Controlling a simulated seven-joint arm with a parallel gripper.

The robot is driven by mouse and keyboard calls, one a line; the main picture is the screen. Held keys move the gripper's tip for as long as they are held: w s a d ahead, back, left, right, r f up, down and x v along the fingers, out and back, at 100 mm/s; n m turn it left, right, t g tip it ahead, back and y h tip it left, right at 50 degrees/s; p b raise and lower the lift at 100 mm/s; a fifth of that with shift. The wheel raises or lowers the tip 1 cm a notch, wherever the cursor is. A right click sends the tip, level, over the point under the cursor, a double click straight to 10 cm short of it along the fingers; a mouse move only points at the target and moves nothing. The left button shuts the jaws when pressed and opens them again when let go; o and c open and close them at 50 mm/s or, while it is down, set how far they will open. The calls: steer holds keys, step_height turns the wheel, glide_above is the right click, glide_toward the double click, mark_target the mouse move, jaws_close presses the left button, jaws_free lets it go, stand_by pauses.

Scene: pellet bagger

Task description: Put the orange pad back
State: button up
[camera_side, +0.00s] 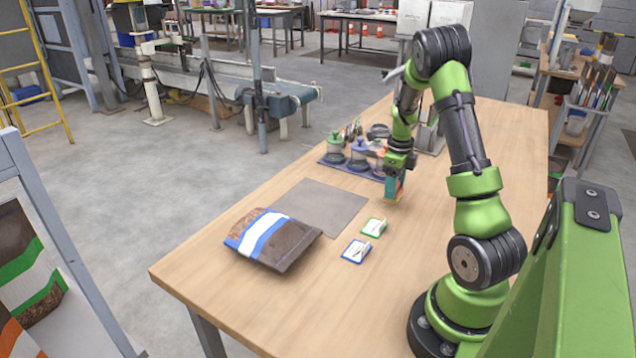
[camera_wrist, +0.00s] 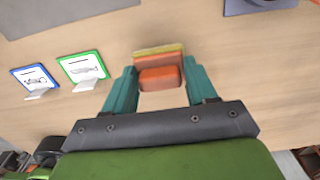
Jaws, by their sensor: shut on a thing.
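My gripper (camera_wrist: 160,85) is shut on the orange pad (camera_wrist: 161,78). In the wrist view the pad sits between the two teal fingers, with a yellowish edge on its far side. In the side view my gripper (camera_side: 393,186) points down with the pad (camera_side: 392,199) at its tips, low over the wooden table (camera_side: 330,290). I cannot tell whether the pad touches the table. A green-bordered card (camera_side: 374,227) and a blue-bordered card (camera_side: 356,251) stand in front of it; they also show in the wrist view as a green card (camera_wrist: 83,67) and a blue card (camera_wrist: 35,80).
A grey mat (camera_side: 318,207) lies left of the gripper. A brown bag with a blue and white band (camera_side: 270,238) lies by the mat. A dark tray (camera_side: 336,163) with several lidded containers stands just behind the gripper. The table's near left part is clear.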

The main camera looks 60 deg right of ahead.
steer(key=shift+f, duration=1.05)
steer(key=shift+f, duration=0.2)
steer(key=o, duration=1)
